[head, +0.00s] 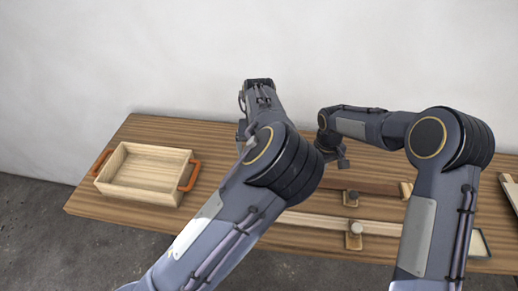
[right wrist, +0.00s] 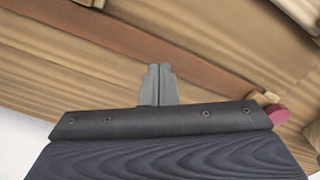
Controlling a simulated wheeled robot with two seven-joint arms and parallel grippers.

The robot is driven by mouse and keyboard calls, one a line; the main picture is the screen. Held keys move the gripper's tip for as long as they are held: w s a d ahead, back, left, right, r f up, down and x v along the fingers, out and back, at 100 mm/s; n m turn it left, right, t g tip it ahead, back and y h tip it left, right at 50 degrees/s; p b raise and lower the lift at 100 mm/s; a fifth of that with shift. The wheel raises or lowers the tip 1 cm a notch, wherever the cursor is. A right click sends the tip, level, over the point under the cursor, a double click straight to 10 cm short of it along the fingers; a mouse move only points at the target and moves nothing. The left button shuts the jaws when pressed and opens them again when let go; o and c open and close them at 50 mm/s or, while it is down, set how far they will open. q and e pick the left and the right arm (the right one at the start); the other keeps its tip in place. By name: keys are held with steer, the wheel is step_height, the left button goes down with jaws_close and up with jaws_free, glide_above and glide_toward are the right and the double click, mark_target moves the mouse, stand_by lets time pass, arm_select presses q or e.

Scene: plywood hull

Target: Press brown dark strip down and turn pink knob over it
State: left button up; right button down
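The dark brown strip (head: 372,187) lies along the table right of centre in the head view. In the right wrist view the strip (right wrist: 150,40) runs diagonally across the picture. My right gripper (right wrist: 160,68) has its two fingers together with nothing visible between them; the tips appear at the strip's lower edge, but contact cannot be told. The pink knob (right wrist: 279,114) is at the right of that view, near the strip's end. In the head view I cannot make out the pink knob. My left arm reaches over the table, and its gripper is hidden behind the arm.
A wooden tray (head: 142,195) with orange handles stands at the left of the table. A pale strip (head: 315,219) lies nearer the front edge. A wall is behind the table.

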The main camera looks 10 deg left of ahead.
steer(key=shift+r+p, duration=0.85)
steer(key=shift+r, duration=0.8)
steer(key=shift+r, duration=0.1)
step_height(320, 180, up, 5)
steer(key=shift+f+p, duration=0.1)
steer(key=shift+p, duration=1)
